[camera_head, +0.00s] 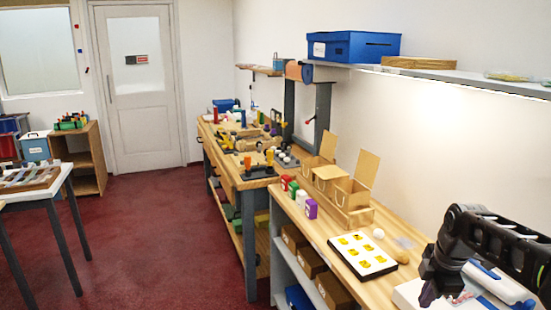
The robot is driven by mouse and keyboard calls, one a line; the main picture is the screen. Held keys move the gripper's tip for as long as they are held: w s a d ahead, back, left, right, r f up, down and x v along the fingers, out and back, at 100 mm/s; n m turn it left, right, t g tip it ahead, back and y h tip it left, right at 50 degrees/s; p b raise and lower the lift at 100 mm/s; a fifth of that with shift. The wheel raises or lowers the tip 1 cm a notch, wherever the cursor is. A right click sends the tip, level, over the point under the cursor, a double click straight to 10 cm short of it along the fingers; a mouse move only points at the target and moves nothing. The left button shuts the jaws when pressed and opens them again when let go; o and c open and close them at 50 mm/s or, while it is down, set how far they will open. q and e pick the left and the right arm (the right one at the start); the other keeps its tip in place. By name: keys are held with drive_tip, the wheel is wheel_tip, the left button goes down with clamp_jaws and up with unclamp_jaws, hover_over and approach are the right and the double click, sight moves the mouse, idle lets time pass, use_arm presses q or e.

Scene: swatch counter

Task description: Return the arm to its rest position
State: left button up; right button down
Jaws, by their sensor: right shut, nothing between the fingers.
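My right arm comes in from the right edge in dark grey and black. Its gripper (430,291) points down at the bottom right, shut and empty, above or beside a white tray-like thing (408,291). I cannot tell whether it touches that thing. A white and blue rounded object (497,283) lies just right of the gripper, partly behind my arm. My left gripper is out of view.
A wooden counter (388,286) holds a white board with yellow swatches (361,254), open wooden boxes (345,200) and small coloured containers (310,208). A shelf (470,78) with a blue box (352,46) hangs above. Red floor (150,250) is clear at left.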

drive_tip(key=a+f+m+t+y, duration=0.1)
drive_tip(key=a+f+m+y, duration=0.1)
drive_tip(key=a+f+m, duration=0.8)
drive_tip(key=a+f+m+t+y, duration=0.15)
drive_tip(key=a+f+m, duration=0.4)
drive_tip(key=f, duration=0.75)
drive_tip(key=s+a+f+g, duration=0.1)
drive_tip(key=s+a+f, duration=0.3)
drive_tip(key=s, duration=0.4)
drive_tip(key=s+a+f+m+g, duration=0.1)
drive_tip(key=s+a+f+g, duration=0.1)
drive_tip(key=s+a+f, duration=0.3)
drive_tip(key=s+a+f+m+g, duration=0.1)
drive_tip(key=s+a+f, duration=0.4)
drive_tip(key=s, duration=0.8)
drive_tip(key=shift+a+f+y, duration=0.25)
drive_tip(key=shift+a+y, duration=0.1)
drive_tip(key=shift+a, duration=0.7)
drive_tip(key=shift+s+m, duration=0.1)
drive_tip(key=shift+m, duration=0.15)
